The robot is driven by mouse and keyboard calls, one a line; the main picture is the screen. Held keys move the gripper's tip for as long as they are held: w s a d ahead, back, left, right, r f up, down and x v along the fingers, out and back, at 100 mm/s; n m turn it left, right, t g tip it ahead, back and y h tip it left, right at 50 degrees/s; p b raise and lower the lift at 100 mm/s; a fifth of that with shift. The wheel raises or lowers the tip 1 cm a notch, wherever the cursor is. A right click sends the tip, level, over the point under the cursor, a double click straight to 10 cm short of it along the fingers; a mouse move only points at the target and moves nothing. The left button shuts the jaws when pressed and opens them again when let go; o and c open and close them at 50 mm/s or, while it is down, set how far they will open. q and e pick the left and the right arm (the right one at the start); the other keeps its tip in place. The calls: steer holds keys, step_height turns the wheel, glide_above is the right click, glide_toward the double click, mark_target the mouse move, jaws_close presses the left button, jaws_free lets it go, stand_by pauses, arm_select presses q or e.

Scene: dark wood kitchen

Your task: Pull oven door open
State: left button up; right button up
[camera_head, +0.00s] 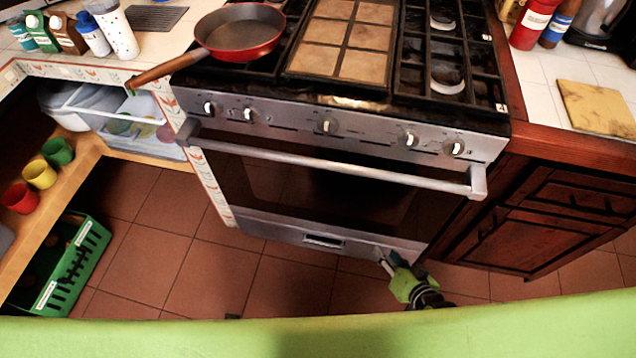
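The oven door (310,192) is a dark glass panel on the front of the silver stove and looks shut. Its long silver handle bar (330,166) runs across the top of the door, below the knobs. My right gripper (384,262), green and grey, is low at the right, in front of the stove's bottom panel in the picture. It is well below the handle and apart from it. Its fingers are small and seen from above, so I cannot tell whether they are open. My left gripper is not in view.
A red pan (240,35) stands on the stove, its wooden handle jutting left past the front edge. A green crate (78,265) is on the floor at left, near a shelf with cups. Dark wood cabinets (540,220) adjoin at right. The tiled floor before the oven looks clear.

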steer(key=w+a+r+m+t+y+b, duration=0.2)
steer(key=w+a+r+t+b, duration=0.15)
steer(key=w+r+b, duration=0.2)
arm_select(q)
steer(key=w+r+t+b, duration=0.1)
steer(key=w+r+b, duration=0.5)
steer(key=b, duration=0.4)
arm_select(e)
steer(key=m+t+y, duration=0.3)
steer(key=m+y, duration=0.2)
glide_toward(322, 168)
steer(key=p+x, duration=0.3)
steer(key=x, duration=0.1)
steer(key=shift+w, duration=0.15)
steer(key=p+x, duration=0.1)
steer(key=x, duration=0.5)
steer(key=shift+p, duration=0.4)
steer(key=shift+w+a, duration=0.45)
steer(key=shift+w, duration=0.1)
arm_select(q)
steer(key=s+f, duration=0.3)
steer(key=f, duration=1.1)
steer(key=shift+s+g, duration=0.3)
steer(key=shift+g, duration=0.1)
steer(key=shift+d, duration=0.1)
